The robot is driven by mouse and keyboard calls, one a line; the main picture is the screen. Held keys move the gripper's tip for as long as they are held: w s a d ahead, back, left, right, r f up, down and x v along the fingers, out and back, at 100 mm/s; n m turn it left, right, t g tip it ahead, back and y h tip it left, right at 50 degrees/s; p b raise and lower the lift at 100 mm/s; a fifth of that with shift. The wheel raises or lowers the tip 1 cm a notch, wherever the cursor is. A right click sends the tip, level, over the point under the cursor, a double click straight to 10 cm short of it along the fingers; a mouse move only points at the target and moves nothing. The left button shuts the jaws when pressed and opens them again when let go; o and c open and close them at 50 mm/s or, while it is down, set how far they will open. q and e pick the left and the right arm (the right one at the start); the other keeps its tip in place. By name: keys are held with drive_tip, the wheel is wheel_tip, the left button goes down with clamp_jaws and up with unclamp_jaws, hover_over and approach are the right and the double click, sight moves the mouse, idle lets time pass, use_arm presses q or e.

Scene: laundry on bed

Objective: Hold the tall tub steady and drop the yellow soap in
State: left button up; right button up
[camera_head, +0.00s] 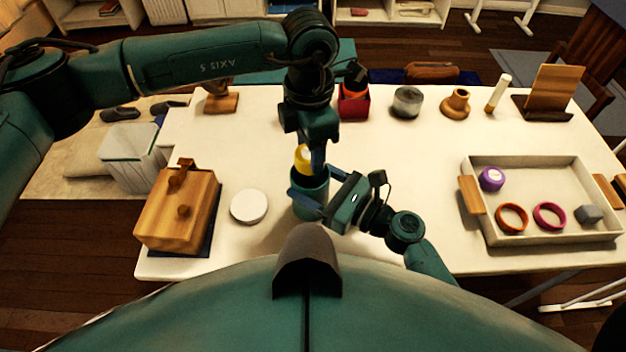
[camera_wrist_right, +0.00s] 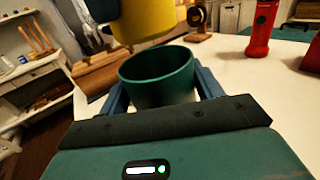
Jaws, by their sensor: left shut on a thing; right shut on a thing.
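The tall tub (camera_head: 311,198) is dark green and stands upright on the white table. My right gripper (camera_head: 316,204) is shut on it from the right. In the right wrist view the tub (camera_wrist_right: 158,88) sits between the fingers of my right gripper (camera_wrist_right: 160,92), its open rim facing up. The yellow soap (camera_head: 303,158) is held over the tub by my left gripper (camera_head: 312,160), which points down from above. In the right wrist view the yellow soap (camera_wrist_right: 143,20) hangs above the rim, near its far left side. The tub's inside bottom is hidden.
A white round lid (camera_head: 248,206) and a wooden box (camera_head: 178,212) are left of the tub. A grey tray (camera_head: 540,232) with a purple roll (camera_head: 491,179) and rings is at right. A red box (camera_head: 353,104) and a grey jar (camera_head: 407,102) stand behind.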

use_arm(q)
drive_tip(key=o, duration=1.1)
wheel_tip(320, 180, up, 12)
drive_tip(key=shift+f, duration=0.1)
use_arm(e)
drive_tip(key=o, duration=1.1)
drive_tip(key=shift+c, duration=0.2)
drive_tip(key=v, duration=1.2)
